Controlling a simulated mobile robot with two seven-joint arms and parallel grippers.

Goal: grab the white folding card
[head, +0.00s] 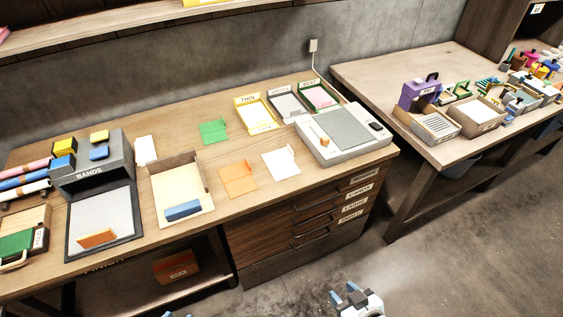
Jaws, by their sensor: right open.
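My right gripper (343,293) is at the bottom edge, over the floor in front of the drawers. It is open, empty and well apart from the white card. Only a small blue tip of what seems to be my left gripper (168,314) shows at the bottom edge; its jaws are hidden.
A green folding card (213,131) lies behind the orange one. A cream tray (179,207) holds a blue block to the left. The white device (315,146) stands close at the right. Labelled trays (257,126) line the back.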

